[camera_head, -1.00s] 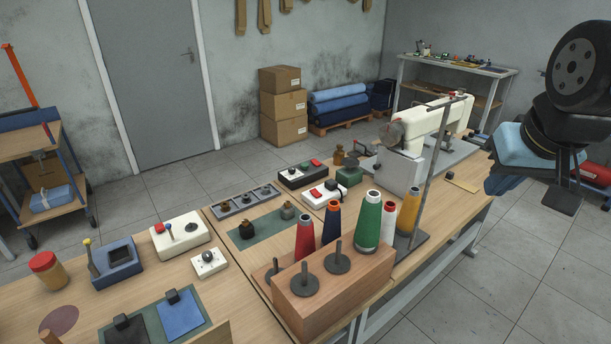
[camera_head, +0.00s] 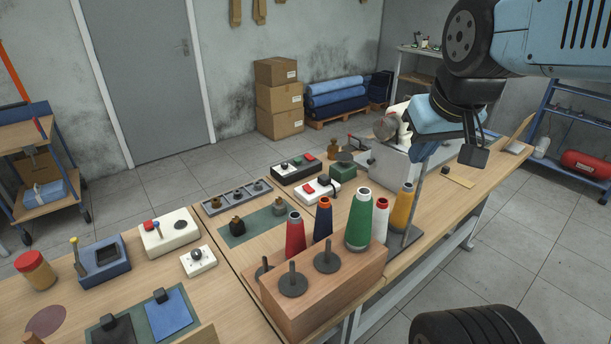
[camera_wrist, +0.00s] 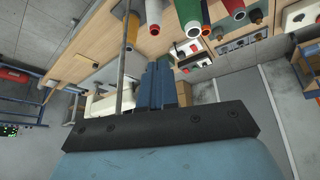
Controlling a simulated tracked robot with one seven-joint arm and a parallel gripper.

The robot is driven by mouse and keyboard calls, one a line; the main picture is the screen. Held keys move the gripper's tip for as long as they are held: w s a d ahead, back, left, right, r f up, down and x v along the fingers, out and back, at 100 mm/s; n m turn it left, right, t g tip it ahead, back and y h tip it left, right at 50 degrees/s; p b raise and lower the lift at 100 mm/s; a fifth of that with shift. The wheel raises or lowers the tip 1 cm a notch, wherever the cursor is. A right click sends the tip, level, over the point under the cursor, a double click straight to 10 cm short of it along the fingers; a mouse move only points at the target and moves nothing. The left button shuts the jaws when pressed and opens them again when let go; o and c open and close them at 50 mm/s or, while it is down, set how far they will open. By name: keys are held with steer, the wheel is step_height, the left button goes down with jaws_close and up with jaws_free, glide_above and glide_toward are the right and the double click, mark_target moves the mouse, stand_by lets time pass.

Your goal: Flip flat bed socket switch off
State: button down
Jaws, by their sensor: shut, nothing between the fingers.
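A white socket box (camera_head: 317,188) with a red switch and a black plug or knob on top lies on the bench left of the sewing machine. A dark box (camera_head: 297,168) with white and red parts lies just behind it. I cannot tell which is the flat bed's socket, nor the switch's position. Both boxes show small in the wrist view, the white one (camera_wrist: 196,47) beside the dark one (camera_wrist: 231,45). The sewing machine (camera_head: 392,165) is largely hidden by my arm.
A wooden cone rack (camera_head: 320,290) with several thread cones and an upright metal post (camera_head: 414,205) stand in front of the boxes. Another white switch box (camera_head: 198,261) lies further left.

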steer(key=w+a+n, duration=0.3)
steer(key=w+n, duration=0.3)
steer(key=w, duration=0.4)
steer(key=n+g+y, duration=0.2)
steer(key=n, duration=1.6)
glide_above(309, 188)
steer(key=s+d, duration=0.1)
steer(key=s, duration=0.3)
step_height(309, 188, down, 19)
steer(key=shift+w+d+f, duration=0.1)
steer(key=shift+f, duration=0.05)
steer(key=x, duration=1.4)
